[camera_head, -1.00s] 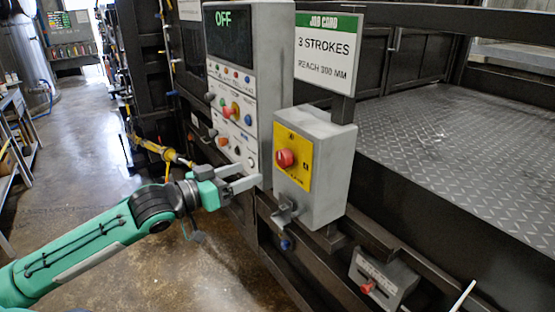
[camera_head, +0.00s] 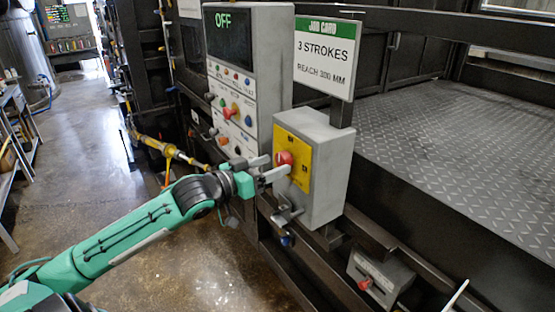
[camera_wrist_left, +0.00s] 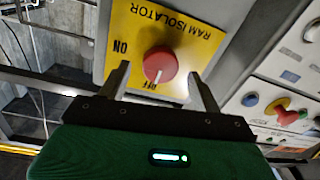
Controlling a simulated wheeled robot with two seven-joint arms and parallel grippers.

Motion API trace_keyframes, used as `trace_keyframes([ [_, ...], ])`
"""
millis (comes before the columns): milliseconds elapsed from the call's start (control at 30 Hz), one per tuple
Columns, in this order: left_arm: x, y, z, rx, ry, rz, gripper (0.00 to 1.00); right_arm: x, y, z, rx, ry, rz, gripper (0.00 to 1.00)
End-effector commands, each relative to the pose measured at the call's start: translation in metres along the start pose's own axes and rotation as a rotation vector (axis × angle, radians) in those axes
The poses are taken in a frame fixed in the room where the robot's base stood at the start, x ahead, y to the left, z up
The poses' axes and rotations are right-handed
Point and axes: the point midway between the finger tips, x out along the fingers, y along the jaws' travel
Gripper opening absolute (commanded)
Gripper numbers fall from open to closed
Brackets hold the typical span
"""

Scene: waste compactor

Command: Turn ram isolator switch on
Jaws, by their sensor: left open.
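The ram isolator switch is a red round knob (camera_head: 284,159) on a yellow plate (camera_head: 304,181) on the front of a grey box (camera_head: 328,172). In the left wrist view the knob (camera_wrist_left: 160,64) appears upside down, and its white mark points at the OFF lettering; ON is printed to the left. My left gripper (camera_head: 272,167) is open in front of the knob. In the left wrist view its two fingers (camera_wrist_left: 159,72) stand to either side of the knob, with gaps showing. I cannot tell how deep the fingertips reach. My right gripper is not in view.
A control panel (camera_head: 258,100) with several buttons and a display reading OFF (camera_head: 226,19) stands left of the box. A job card (camera_head: 326,57) stands above it. A small bracket (camera_head: 286,214) projects below the box. The floor (camera_head: 110,185) at left is open.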

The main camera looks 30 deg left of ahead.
Motion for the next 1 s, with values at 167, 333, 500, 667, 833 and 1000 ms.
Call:
trace_keyframes([
  [167,0.015,-0.001,-0.003,0.000,0.003,-0.002,0.65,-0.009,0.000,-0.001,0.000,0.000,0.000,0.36],
  [333,0.024,0.000,-0.001,0.000,0.001,-0.001,0.65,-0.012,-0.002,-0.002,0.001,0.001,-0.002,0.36],
  [500,0.026,0.000,0.000,0.001,0.000,0.000,0.65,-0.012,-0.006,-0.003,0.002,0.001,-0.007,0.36],
  [667,0.026,0.000,0.000,0.001,0.000,0.000,0.65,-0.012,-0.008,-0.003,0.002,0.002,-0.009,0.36],
  [833,0.026,0.000,0.000,0.001,0.000,0.000,0.39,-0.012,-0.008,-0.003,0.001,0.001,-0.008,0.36],
  [1000,0.026,0.000,0.000,0.001,0.000,0.000,0.20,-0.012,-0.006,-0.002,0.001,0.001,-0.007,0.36],
])
